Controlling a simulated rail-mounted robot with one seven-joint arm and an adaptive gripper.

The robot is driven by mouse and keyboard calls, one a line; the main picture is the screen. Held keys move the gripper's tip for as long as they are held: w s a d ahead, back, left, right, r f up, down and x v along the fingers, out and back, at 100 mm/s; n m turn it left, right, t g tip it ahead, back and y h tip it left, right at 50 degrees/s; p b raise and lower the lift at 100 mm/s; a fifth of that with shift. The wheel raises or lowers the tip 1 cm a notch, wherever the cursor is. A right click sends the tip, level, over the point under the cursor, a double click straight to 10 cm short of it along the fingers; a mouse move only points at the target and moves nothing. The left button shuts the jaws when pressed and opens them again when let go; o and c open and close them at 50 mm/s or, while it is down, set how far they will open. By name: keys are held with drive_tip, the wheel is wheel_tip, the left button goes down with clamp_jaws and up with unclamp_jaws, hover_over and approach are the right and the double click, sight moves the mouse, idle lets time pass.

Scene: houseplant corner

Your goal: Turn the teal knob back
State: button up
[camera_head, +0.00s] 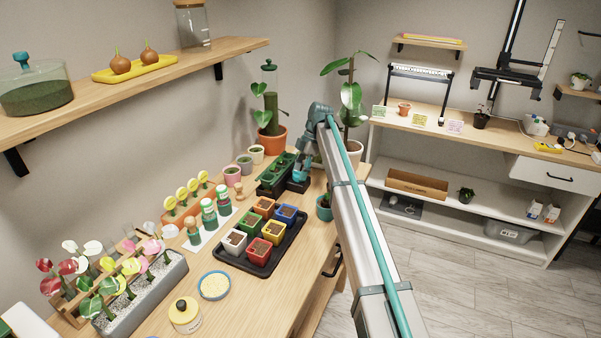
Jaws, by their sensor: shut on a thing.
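My arm reaches from the lower right to the back of the wooden table, and my gripper (301,174) points down over the right end of a dark box beside the green planter. The gripper is small and partly covered by my own arm. A teal patch shows at its fingertips, where it is shut on the teal knob. The knob's outline and turn angle cannot be made out from here.
The long dark green planter (274,176) stands just left of my gripper. A black tray (238,265) with several coloured pots is nearer. A teal pot (324,208) stands at the table's right edge. A tall plant in an orange pot (272,139) is behind.

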drive_tip(key=o, duration=1.2)
drive_tip(key=shift+c, duration=0.2)
drive_tip(key=shift+r, duration=0.1)
drive_tip(key=v, duration=0.7)
drive_tip(key=shift+w+d+r, duration=0.15)
drive_tip(key=shift+d+r, duration=0.1)
drive_tip(key=shift+r, duration=0.05)
